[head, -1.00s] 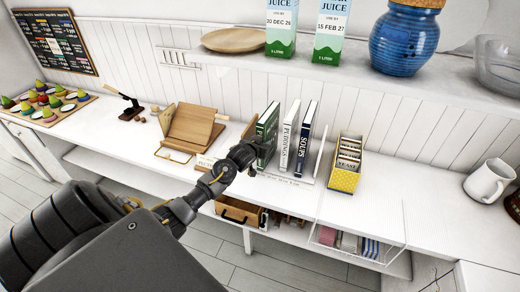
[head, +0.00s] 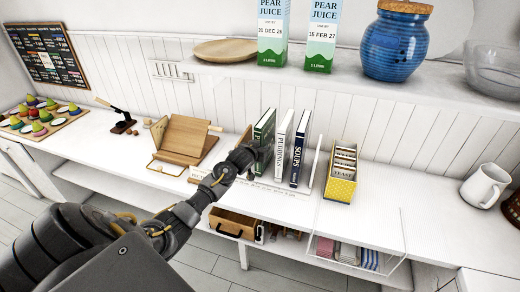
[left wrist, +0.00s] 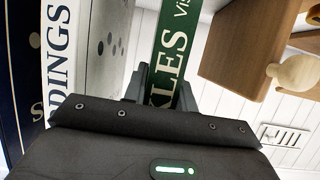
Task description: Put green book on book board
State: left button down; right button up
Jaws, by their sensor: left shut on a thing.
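The green book (head: 264,130) stands upright on the counter at the left end of a short row of books. Its green spine with white lettering shows close up in the left wrist view (left wrist: 181,28). My left gripper (head: 252,157) is at the book's lower front, shut on its spine; its dark fingers (left wrist: 160,84) show on both sides of the spine in the left wrist view. The wooden book board (head: 186,139), a tilted stand with a ledge, is left of the book and holds no book. My right gripper is out of view.
The white puddings book (head: 282,140) and dark soups book (head: 299,150) stand just right of the green book. A yellow box (head: 340,175) is farther right. A shelf above holds juice cartons (head: 272,32) and a blue jar (head: 396,45). An open drawer (head: 235,223) is below.

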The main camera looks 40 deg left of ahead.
pick_arm(q)
jog(key=shift+f, duration=0.25)
dwell(0.3)
jog(key=c, duration=1)
grip_release()
jog(key=shift+c, duration=0.2)
jog(key=b+v, duration=0.1)
jog(key=v, duration=0.9)
jog(key=shift+s, duration=0.4)
jog(key=shift+d+r, duration=0.1)
jog(key=shift+d, duration=0.05)
